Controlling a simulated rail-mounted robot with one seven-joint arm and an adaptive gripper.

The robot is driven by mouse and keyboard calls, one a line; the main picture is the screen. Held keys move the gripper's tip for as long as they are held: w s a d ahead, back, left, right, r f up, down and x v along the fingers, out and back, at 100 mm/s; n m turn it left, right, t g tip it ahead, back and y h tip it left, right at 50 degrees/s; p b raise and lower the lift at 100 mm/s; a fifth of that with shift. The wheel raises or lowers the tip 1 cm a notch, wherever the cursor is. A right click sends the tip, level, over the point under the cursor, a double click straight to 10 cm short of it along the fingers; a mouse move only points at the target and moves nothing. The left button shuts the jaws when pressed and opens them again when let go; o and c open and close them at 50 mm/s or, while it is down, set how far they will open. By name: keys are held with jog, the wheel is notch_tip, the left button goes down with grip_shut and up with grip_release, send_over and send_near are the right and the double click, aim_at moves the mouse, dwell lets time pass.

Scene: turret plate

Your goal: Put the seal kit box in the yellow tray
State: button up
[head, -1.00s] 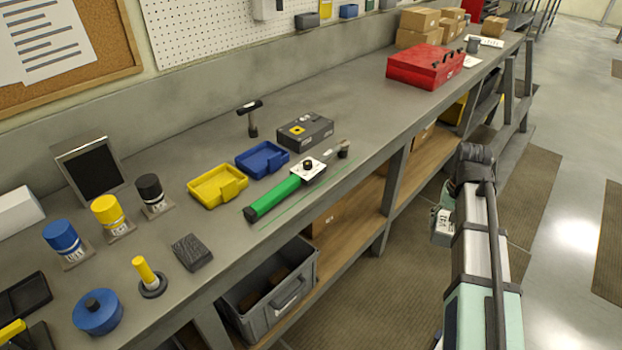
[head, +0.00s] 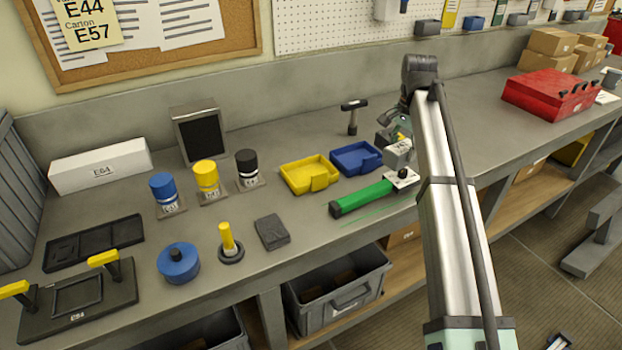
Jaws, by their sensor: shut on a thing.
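My gripper (head: 397,141) is in the head view above the bench, just right of the blue tray. It is shut on a small light-grey box with a printed label, apparently the seal kit box (head: 399,156); the print is too small to read. My arm and the box hide most of the fingers. The yellow tray (head: 313,184) lies on the bench left of the blue tray and looks empty. The held box is to the right of the yellow tray and apart from it.
The blue tray (head: 372,164) stands between the yellow tray and my gripper. A hammer (head: 353,118) stands behind it. Yellow (head: 207,179) and black (head: 247,168) cylinders stand left of the yellow tray. A dark box behind my gripper is mostly hidden.

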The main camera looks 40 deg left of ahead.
jog(key=s+a+r, duration=0.3)
jog(key=a, duration=0.4)
jog(key=s+a+r, duration=0.2)
jog(key=a+r, duration=0.1)
jog(key=a, duration=0.5)
notch_tip(320, 180, up, 3)
jog(key=m, duration=0.1)
send_over(309, 177)
notch_tip(309, 177, down, 19)
jog(key=p, duration=0.3)
jog(key=shift+w+f, duration=0.1)
jog(key=o, duration=1.4)
jog(key=shift+f, duration=0.15)
jog(key=shift+c, duration=0.2)
notch_tip(309, 177, up, 12)
jog(key=b, duration=0.2)
